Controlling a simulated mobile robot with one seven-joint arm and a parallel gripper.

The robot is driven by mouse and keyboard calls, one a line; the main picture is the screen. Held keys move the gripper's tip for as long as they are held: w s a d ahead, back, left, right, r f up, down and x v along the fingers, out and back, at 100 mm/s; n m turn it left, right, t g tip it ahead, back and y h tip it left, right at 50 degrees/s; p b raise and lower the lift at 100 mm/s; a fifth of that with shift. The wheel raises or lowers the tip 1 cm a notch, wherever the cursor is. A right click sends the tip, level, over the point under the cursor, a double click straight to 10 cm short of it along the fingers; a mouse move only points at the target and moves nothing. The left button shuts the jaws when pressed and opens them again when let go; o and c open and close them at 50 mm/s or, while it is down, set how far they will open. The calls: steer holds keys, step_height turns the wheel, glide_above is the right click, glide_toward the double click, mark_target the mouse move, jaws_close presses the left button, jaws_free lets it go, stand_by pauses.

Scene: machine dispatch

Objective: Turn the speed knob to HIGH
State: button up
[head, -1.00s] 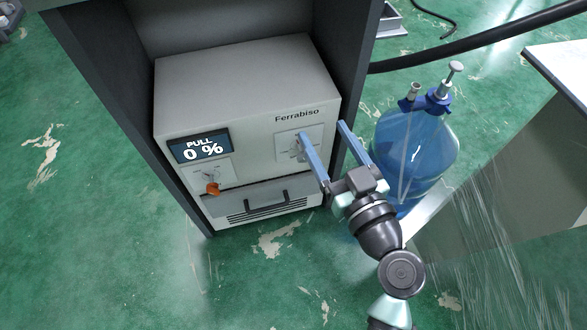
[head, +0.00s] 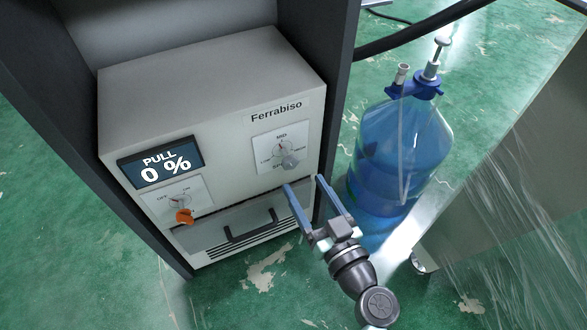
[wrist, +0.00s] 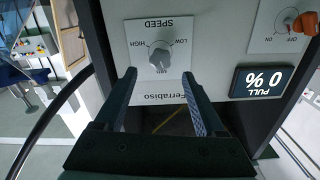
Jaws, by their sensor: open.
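The grey speed knob (head: 290,162) sits on a white plate (head: 268,150) marked LOW, MID and HIGH, at the upper right of the machine's front. In the wrist view the plate is upside down, and the knob (wrist: 160,55) has a pale mark that seems to face MID; HIGH is on the picture's left. My gripper (head: 304,182) is open and empty, its blue-grey fingers apart. In the head view its tips are just below the knob plate. In the wrist view the tips (wrist: 158,74) lie either side of the knob's line, apparently short of it.
The machine's display (head: 161,163) reads PULL 0 %. An orange switch handle (head: 185,216) is below it, and a drawer handle (head: 251,226) is at the lower front. Dark cabinet walls flank the machine. A blue water jug (head: 400,150) stands to the right.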

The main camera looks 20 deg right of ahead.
mark_target(292, 165)
steer(key=w, duration=0.6)
steer(key=shift+w+a+b, duration=0.1)
steer(key=shift+a+b, duration=0.05)
steer(key=shift+b, duration=0.25)
steer(key=shift+c, duration=0.4)
jaws_close()
